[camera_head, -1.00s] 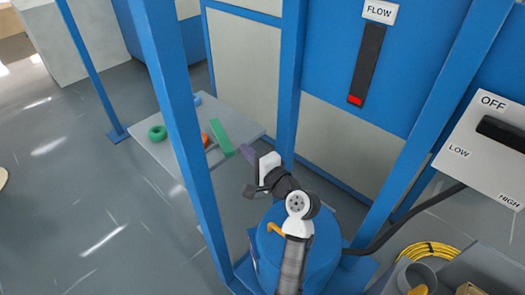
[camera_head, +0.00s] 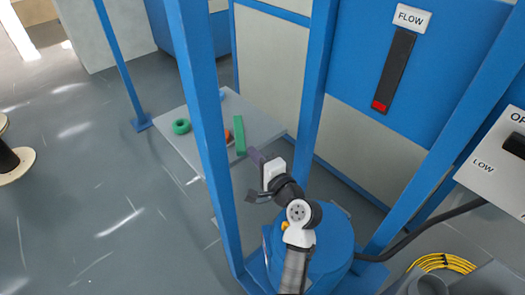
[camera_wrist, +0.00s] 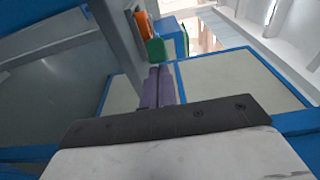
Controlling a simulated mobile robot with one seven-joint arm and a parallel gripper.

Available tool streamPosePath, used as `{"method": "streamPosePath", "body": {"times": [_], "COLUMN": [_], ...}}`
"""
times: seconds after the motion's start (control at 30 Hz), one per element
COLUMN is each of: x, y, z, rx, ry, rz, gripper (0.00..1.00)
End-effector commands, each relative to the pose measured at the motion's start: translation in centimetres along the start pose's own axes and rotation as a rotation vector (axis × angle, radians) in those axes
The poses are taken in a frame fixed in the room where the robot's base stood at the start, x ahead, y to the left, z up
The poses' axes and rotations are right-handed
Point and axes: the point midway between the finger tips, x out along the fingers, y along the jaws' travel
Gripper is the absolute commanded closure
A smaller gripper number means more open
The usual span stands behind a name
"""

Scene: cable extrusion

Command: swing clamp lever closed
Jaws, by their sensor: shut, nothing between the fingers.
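My gripper (camera_head: 254,155) reaches over the near right part of a grey table. Its purple fingers are together and empty, and their tips are close to the near end of a green bar (camera_head: 240,135). I cannot tell whether they touch. A small orange part (camera_head: 228,136) sits left of the bar. In the wrist view my gripper (camera_wrist: 158,70) points at a green piece (camera_wrist: 156,48), with an orange piece (camera_wrist: 144,24) and a blue block (camera_wrist: 175,38) beyond. I cannot tell for certain which piece is the clamp lever.
The grey table (camera_head: 178,148) also carries a green ring (camera_head: 181,126). Blue posts (camera_head: 203,125) stand close on both sides of my arm. A blue drum (camera_head: 335,250) is below it. A FLOW panel (camera_head: 412,18) and yellow coil (camera_head: 445,262) are at right.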

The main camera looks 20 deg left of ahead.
Motion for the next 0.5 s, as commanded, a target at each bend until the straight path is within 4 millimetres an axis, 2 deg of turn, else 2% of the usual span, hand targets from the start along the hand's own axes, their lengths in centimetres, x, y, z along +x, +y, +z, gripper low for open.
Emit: {"method": "streamPosePath", "body": {"times": [0.2, 0.5], "x": [0.8, 2.1], "y": [-0.2, -0.2], "z": [2.8, 5.4], "rx": [0.001, 0.0], "ry": [-0.004, -0.002], "rz": [0.001, 0.001], "gripper": [1.0, 1.0]}}
